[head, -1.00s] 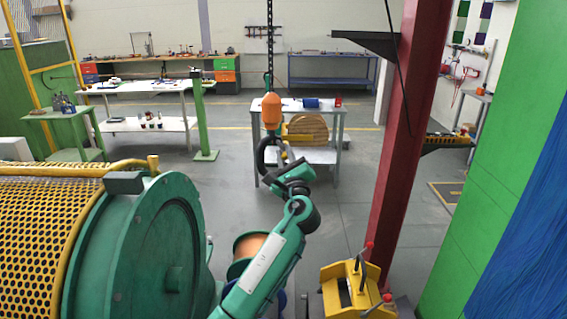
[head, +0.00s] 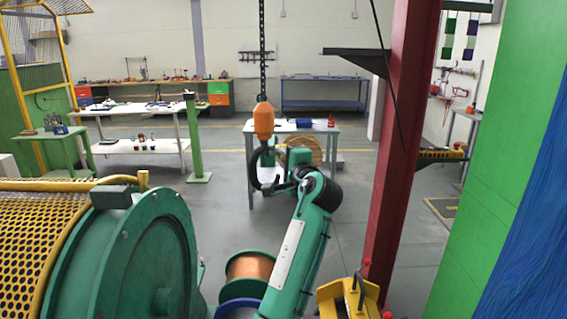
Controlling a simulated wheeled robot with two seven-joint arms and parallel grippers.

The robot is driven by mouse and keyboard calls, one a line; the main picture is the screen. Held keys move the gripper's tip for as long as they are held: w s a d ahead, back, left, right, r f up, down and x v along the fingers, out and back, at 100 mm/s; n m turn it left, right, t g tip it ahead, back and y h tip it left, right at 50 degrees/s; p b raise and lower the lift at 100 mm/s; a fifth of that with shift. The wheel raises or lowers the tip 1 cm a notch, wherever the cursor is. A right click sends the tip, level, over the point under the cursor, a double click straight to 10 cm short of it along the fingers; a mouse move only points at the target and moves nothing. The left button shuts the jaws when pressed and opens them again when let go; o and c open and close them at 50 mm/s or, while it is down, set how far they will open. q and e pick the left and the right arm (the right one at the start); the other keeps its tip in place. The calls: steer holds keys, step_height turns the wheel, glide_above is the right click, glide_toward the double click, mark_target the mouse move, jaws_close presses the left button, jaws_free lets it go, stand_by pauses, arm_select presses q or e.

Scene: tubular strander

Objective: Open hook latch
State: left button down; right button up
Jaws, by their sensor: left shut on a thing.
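A hook (head: 253,168) hangs below an orange hook block (head: 263,120) on a dark chain in the middle of the head view. The hook is dark and curved, with its opening toward the right. My left gripper (head: 276,187) is at the lower right of the hook. It is shut on a small part at the hook's mouth, which looks like the latch. The latch itself is mostly hidden by the gripper and is too small to see clearly. My right gripper is not in view.
A green drum with a yellow mesh guard (head: 40,235) fills the lower left. A copper-coloured spool (head: 250,267) and a yellow frame (head: 345,300) stand low in front. A red column (head: 403,150) rises on the right. A table (head: 330,130) stands behind the hook.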

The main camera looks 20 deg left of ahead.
arm_select(q)
steer(key=shift+r+n, duration=0.25)
steer(key=shift+n, duration=0.45)
steer(key=shift+g+h, duration=0.3)
steer(key=c, duration=1.4)
jaws_free()
steer(key=shift+o, duration=0.2)
